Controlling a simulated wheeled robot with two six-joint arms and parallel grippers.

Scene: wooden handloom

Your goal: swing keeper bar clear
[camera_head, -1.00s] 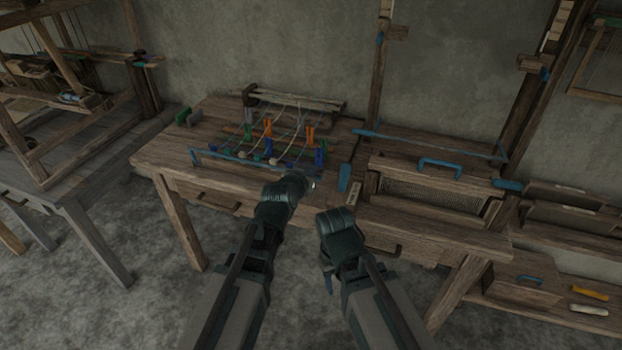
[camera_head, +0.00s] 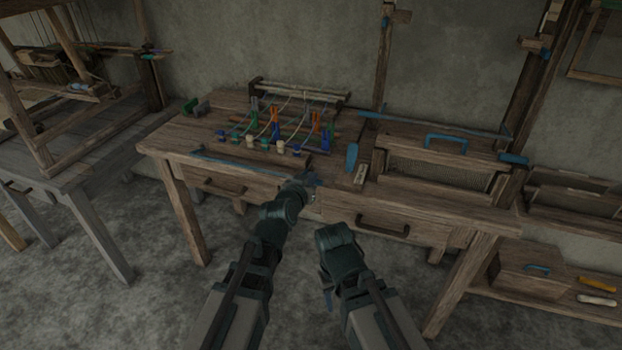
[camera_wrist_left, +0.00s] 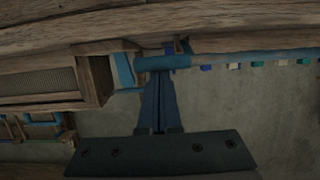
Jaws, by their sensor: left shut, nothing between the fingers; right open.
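The keeper bar (camera_head: 240,166), a long thin blue bar, lies low along the front edge of the table on the left, in front of a row of coloured pegs. My left gripper (camera_head: 310,182) is at the bar's right end. In the left wrist view my left gripper (camera_wrist_left: 160,82) is shut and empty, with its tips right at the blue bar (camera_wrist_left: 235,59); I cannot tell whether they touch it. My right gripper (camera_head: 326,284) hangs low in front of the table, partly hidden by its own wrist, and is open.
Several coloured pegs with cords (camera_head: 285,120) stand on the table behind the bar. A reed frame with a blue handle (camera_head: 445,140) is to the right, with a blue paddle-like piece (camera_head: 351,157) beside it. Drawer handles (camera_head: 382,226) stick out below. The floor in front is clear.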

